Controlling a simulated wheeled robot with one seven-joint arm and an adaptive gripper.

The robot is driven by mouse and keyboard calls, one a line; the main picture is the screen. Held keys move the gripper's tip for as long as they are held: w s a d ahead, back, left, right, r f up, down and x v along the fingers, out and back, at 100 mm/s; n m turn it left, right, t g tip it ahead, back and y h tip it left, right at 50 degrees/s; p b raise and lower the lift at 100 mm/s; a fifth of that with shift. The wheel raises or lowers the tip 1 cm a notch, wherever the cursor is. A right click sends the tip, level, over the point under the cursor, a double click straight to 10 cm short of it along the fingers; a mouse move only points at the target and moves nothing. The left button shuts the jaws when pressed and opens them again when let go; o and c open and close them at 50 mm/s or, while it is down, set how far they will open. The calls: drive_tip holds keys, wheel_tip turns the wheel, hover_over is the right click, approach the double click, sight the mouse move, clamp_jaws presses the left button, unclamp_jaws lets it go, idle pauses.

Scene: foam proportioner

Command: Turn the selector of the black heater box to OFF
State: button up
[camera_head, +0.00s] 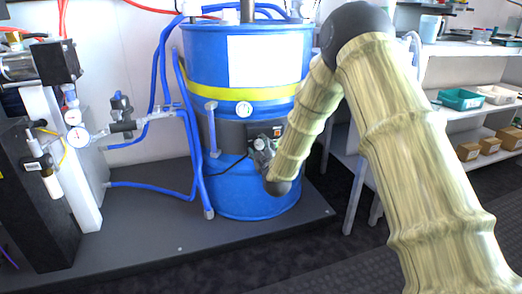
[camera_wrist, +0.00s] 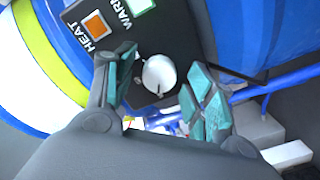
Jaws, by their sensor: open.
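The black heater box (camera_wrist: 110,45) is on the side of the blue drum (camera_head: 245,190). In the head view the heater box (camera_head: 238,132) is partly hidden by my arm. In the wrist view it has an orange square marked HEAT (camera_wrist: 96,26) and a pale green square marked WARM (camera_wrist: 139,5). The white round selector (camera_wrist: 159,74) has a small dark mark at its lower edge; no OFF label is readable. My gripper (camera_wrist: 163,77) is open, with a teal-padded finger on each side of the selector. Contact cannot be told. In the head view my gripper (camera_head: 263,147) is small at the box.
Blue hoses (camera_head: 190,150) run down the drum's left side. A gauge (camera_head: 77,135) and valve fittings (camera_head: 122,127) stand left. The drum stands on a dark grey platform (camera_head: 150,235). White shelves (camera_head: 465,70) with bins are at right.

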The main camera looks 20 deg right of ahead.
drive_tip(key=c, duration=1)
drive_tip(key=shift+r+m+p, duration=0.1)
drive_tip(key=shift+m+p, duration=0.3)
drive_tip(key=shift+p, duration=0.15)
drive_tip(key=shift+r+m+p, duration=0.1)
drive_tip(key=shift+m+p, duration=0.5)
drive_tip(key=shift+p, duration=0.1)
drive_tip(key=m+p, duration=0.5)
drive_tip(key=m, duration=0.1)
drive_tip(key=shift+m+p, duration=0.3)
drive_tip(key=shift+m, duration=0.1)
drive_tip(key=shift+f+m+p, duration=0.2)
drive_tip(key=shift+m+p, duration=0.5)
drive_tip(key=shift+m, duration=0.8)
